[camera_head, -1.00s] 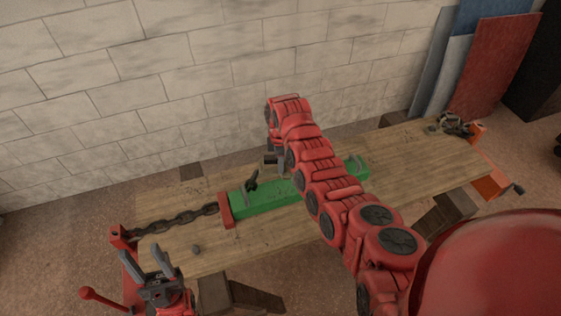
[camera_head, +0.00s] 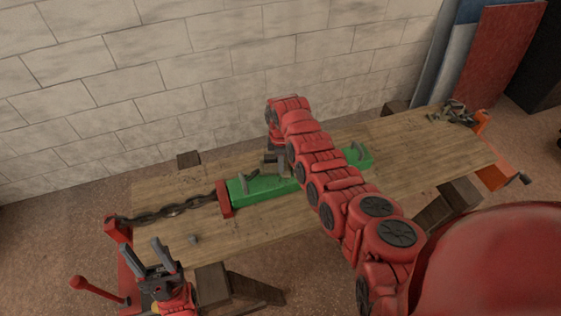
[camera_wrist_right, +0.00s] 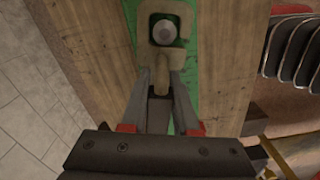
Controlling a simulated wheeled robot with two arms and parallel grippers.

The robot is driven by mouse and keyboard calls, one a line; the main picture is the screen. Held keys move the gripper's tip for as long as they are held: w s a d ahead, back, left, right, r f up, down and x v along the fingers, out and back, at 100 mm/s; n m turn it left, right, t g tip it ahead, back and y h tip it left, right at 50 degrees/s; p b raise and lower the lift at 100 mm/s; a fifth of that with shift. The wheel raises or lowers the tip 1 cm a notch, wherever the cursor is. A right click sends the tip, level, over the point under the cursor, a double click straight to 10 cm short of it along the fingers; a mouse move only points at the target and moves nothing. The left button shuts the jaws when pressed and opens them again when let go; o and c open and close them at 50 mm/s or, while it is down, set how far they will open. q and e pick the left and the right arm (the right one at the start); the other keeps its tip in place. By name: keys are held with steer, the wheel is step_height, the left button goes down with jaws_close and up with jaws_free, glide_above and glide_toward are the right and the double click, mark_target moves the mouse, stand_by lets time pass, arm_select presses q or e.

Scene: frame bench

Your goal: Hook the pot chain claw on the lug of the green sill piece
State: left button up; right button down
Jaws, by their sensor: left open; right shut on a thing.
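The green sill piece (camera_head: 253,194) lies along the wooden bench, partly hidden behind my right arm. My right gripper (camera_wrist_right: 160,78) is shut on the stem of the grey-tan claw (camera_wrist_right: 146,28). In the right wrist view, the C-shaped claw lies around the round metal lug (camera_wrist_right: 165,33), its opening to the right. I cannot tell how deep it sits. In the head view, the right gripper (camera_head: 269,162) is over the sill piece, its fingertips unclear. The chain (camera_head: 180,208) runs from the red post at the left to the sill piece's left end. My left gripper (camera_head: 148,252) is open and empty at the bench's front left.
A red block (camera_head: 223,198) sits at the sill piece's left end. A small grey piece (camera_head: 194,238) lies on the front left of the bench. An orange clamp (camera_head: 490,172) and dark metal parts (camera_head: 455,112) are at the right end. The bench's right half (camera_head: 420,150) is mostly clear.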

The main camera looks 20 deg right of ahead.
steer(key=c, duration=0.6)
jaws_free()
steer(key=shift+r, duration=0.1)
step_height(320, 180, up, 8)
steer(key=b, duration=0.3)
steer(key=shift+w+r, duration=0.1)
steer(key=shift+r, duration=0.15)
step_height(320, 180, up, 3)
steer(key=shift+r+p, duration=0.1)
steer(key=shift+p, duration=0.75)
steer(key=shift+r, duration=2.8)
